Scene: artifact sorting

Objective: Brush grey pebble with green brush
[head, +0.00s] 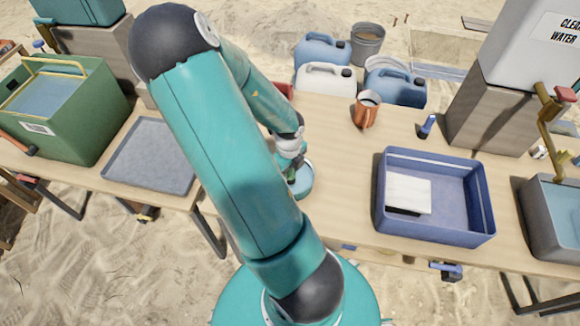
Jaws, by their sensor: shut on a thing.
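My gripper (292,168) is at the middle of the table, partly hidden behind my arm. It points down over a round light-blue dish (304,187) near the table's front edge. It is shut on a small green thing, which looks like the green brush (306,178); only a bit of it shows at the fingertips. I cannot make out the grey pebble; the dish's inside is mostly hidden by my gripper and arm. I cannot tell whether the brush touches anything in the dish.
A blue bin (448,232) holding a white sheet (409,192) stands to the right. Behind it are a copper mug (366,112) and a blue-handled brush (427,126). A grey tray (153,158) and a green water box (88,130) are at the left. The table between dish and bin is clear.

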